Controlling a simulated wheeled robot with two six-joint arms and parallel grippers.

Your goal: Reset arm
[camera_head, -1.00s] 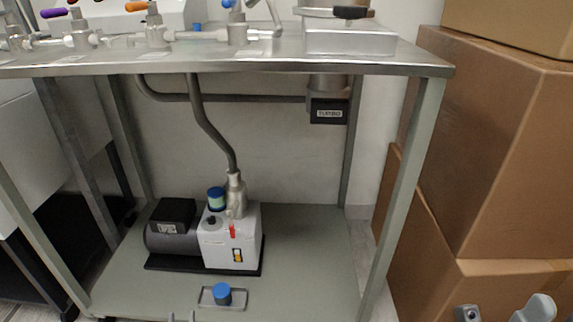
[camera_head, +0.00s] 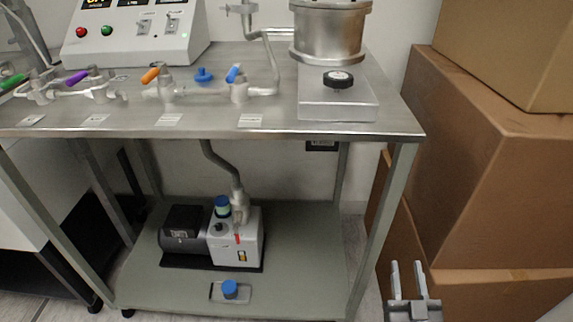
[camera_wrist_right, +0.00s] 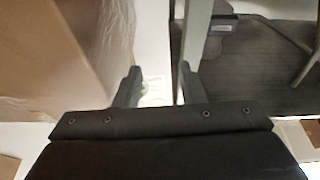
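My right gripper (camera_head: 407,280) is at the lower right of the head view, in front of the cardboard boxes and right of the table's front leg. Its two fingers point up and stand apart with nothing between them. In the right wrist view, the gripper (camera_wrist_right: 160,88) also shows its two dark fingers apart and empty. My left gripper is not in the head view.
A metal table (camera_head: 340,128) carries valves, a control box (camera_head: 140,30) and a steel chamber (camera_head: 328,35). A pump (camera_head: 235,240) and a blue-capped item (camera_head: 230,289) sit on its lower shelf (camera_head: 160,290). Cardboard boxes (camera_head: 480,170) stand at right.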

